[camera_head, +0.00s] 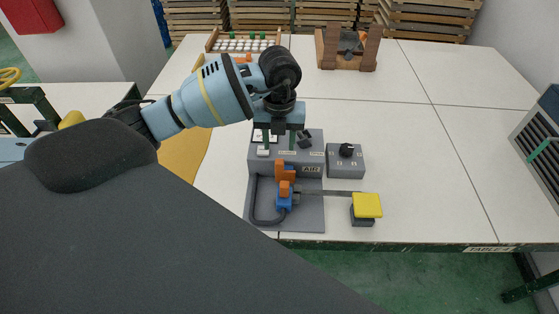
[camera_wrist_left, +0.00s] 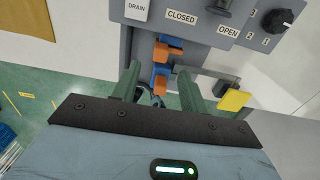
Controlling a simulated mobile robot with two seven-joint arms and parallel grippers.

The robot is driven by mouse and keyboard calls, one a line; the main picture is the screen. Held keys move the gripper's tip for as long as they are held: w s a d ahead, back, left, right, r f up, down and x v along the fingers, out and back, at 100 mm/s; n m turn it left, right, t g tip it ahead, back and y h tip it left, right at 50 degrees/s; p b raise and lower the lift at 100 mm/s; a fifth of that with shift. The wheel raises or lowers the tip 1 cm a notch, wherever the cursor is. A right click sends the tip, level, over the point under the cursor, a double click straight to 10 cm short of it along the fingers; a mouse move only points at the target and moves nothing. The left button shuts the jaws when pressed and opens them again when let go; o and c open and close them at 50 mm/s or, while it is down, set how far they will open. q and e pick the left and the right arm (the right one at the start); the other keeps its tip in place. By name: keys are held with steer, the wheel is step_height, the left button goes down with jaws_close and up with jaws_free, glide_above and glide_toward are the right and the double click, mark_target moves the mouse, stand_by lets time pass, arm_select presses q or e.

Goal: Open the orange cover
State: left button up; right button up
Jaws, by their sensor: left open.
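The orange cover (camera_head: 286,181) is a small orange piece on a blue mount at the front of a grey box unit (camera_head: 259,168). In the left wrist view orange parts (camera_wrist_left: 170,46) show against blue ones below the CLOSED label. I cannot tell exactly which orange part is the cover. My left gripper (camera_head: 279,145) points down over the unit, behind the orange parts in the head view. In the left wrist view its two green fingers (camera_wrist_left: 160,73) are apart, with orange and blue parts showing between and beyond them. It is open and holds nothing. My right gripper is not in view.
A grey box with a black knob (camera_head: 347,150) stands right of the unit. A yellow pad (camera_head: 367,205) on a dark base stands by the table's front edge. A wooden stand (camera_head: 347,50) and a rack (camera_head: 244,42) are at the back.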

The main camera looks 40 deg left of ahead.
mark_target(279, 161)
arm_select(q)
steer(key=shift+f, duration=3.9)
jaws_close()
